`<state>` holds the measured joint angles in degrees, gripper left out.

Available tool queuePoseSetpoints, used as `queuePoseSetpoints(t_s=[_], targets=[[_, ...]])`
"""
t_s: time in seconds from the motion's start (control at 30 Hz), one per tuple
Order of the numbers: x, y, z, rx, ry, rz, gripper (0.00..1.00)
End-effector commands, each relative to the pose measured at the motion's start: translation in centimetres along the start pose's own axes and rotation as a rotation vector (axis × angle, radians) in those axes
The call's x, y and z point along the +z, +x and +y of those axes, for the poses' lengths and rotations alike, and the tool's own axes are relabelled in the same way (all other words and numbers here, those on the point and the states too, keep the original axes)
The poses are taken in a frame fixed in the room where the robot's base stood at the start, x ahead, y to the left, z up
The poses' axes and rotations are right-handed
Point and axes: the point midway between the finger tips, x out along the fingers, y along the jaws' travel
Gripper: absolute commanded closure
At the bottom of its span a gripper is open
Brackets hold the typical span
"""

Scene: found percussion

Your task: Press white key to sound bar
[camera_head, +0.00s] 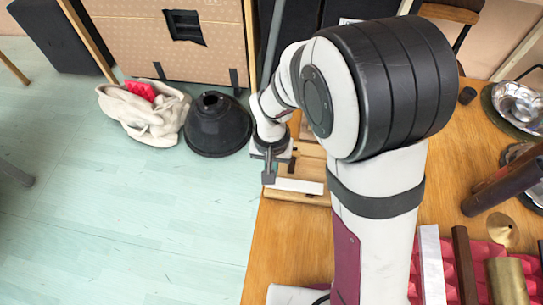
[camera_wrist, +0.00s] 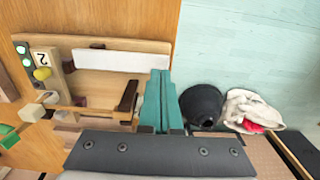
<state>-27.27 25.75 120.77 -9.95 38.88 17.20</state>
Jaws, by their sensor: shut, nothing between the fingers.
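A long white strip (camera_head: 298,186) lies on a wooden board (camera_head: 290,197) near the table's left edge. It also shows in the wrist view (camera_wrist: 107,60), on the same board (camera_wrist: 85,83). A small white block (camera_wrist: 32,112) sits at the lower left there; I cannot tell whether the strip or this block is the key. My gripper (camera_head: 269,180) points down at the strip's left end in the head view. Its teal fingers (camera_wrist: 160,76) are together and empty, beside the strip's right end in the wrist view. Contact with the strip cannot be made out.
A dark block (camera_wrist: 128,97) stands on the board by the fingers. A plate marked 2 (camera_wrist: 42,58) and a yellow knob (camera_wrist: 41,73) are at its other end. A black cone (camera_head: 217,125) and cloth bag (camera_head: 146,113) lie on the floor. Metal bowls (camera_head: 517,104) stand right.

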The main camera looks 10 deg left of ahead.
Motion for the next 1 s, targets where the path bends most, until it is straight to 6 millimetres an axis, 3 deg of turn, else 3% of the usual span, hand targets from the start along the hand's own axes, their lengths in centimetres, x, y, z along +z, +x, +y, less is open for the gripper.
queuePoseSetpoints(t_s=[0.3, 0.5, 0.7, 1.0], targets=[[-0.1, -7.8, 0.0, -0.002, 0.0, 0.006, 1.0], [-0.1, -11.2, 0.0, -0.001, 0.0, 0.003, 1.0], [0.0, -12.2, 0.0, 0.0, 0.0, 0.0, 1.0], [0.0, -12.2, 0.0, 0.0, 0.0, 0.0, 1.0]])
